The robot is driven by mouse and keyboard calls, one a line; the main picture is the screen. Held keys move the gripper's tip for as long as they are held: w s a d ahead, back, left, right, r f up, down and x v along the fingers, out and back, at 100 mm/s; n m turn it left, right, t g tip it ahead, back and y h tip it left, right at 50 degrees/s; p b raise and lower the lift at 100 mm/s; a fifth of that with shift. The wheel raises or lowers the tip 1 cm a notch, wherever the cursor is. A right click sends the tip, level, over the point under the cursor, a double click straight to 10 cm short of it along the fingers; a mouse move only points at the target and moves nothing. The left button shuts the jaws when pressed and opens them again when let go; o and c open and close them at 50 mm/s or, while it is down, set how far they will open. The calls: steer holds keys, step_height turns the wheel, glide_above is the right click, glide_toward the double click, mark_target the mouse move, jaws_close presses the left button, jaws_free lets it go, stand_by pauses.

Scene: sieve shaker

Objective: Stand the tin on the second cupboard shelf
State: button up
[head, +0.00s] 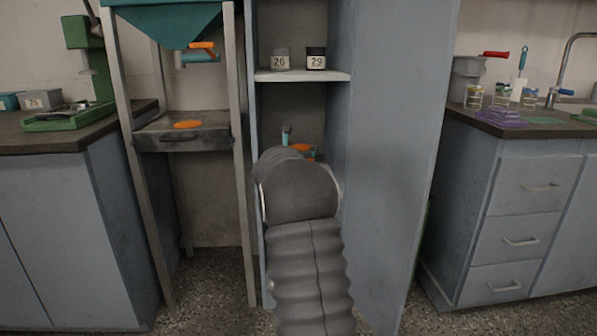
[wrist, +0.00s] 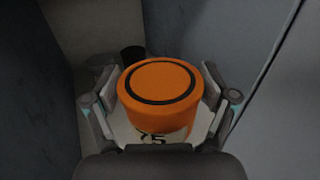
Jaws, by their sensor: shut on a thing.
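The tin (wrist: 158,92) has an orange lid with a dark ring and a pale label with a partly hidden number. My gripper (wrist: 157,100) is shut on it, one finger at each side. In the head view a bit of the orange tin (head: 303,149) shows past my arm, inside the open cupboard, near a lower shelf (head: 336,184). My arm hides most of that shelf, so I cannot tell whether the tin touches it. A higher cupboard shelf (head: 301,75) carries two labelled jars, a grey one (head: 281,60) and a dark-lidded one (head: 316,59).
The open cupboard door (head: 390,150) stands close on the right of my arm. In the wrist view a dark round object (wrist: 133,53) stands behind the tin. A metal stand with a drawer-like tray (head: 180,133) is left of the cupboard. Counters flank both sides.

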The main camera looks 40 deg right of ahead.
steer(key=shift+w+d+f+b, duration=0.1)
steer(key=shift+w+d+f, duration=0.8)
steer(key=shift+w+f, duration=0.6)
steer(key=shift+w+d+f+b, duration=0.1)
steer(key=shift+w+d+f, duration=0.9)
steer(key=shift+f, duration=0.75)
steer(key=shift+w+d+f+b, duration=0.1)
steer(key=shift+w+d+f, duration=0.65)
steer(key=shift+w+f, duration=0.8)
steer(key=shift+f, duration=0.2)
steer(key=o, duration=1.2)
steer(key=shift+f, duration=0.1)
steer(key=shift+s+a+r, duration=0.1)
steer(key=shift+r, duration=0.1)
steer(key=v, duration=1.1)
steer(key=shift+s+a, duration=0.2)
steer(key=shift+a, duration=0.15)
